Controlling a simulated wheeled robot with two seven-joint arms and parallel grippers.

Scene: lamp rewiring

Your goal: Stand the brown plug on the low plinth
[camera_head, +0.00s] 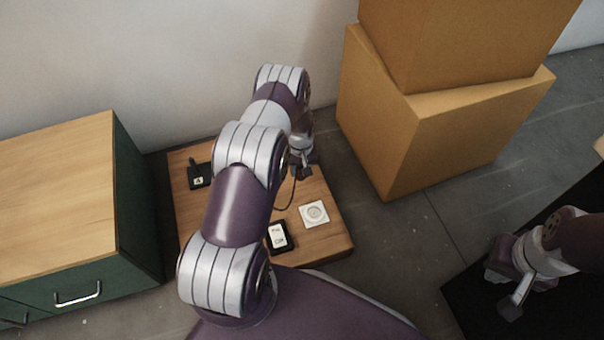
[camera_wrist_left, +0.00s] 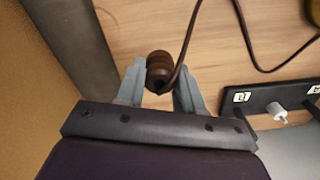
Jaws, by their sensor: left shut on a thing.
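The brown plug (camera_wrist_left: 160,68) is between the two grey fingers of my left gripper (camera_wrist_left: 160,84) in the left wrist view, with a dark cord running from it. My left gripper (camera_head: 301,172) is shut on it over the right part of the low wooden plinth (camera_head: 335,240) in the head view. The plinth's wood top also shows in the left wrist view (camera_wrist_left: 225,60). Whether the plug touches the wood I cannot tell. My right gripper (camera_head: 512,300) is at the lower right, away from the plinth; its jaws are unclear.
A white round-faced socket (camera_head: 314,213), a black block with white labels (camera_head: 278,236) and a black switch-like piece (camera_head: 198,176) sit on the plinth. A green cabinet (camera_head: 135,220) stands left; cardboard boxes (camera_head: 430,130) stand right. My left arm hides the plinth's middle.

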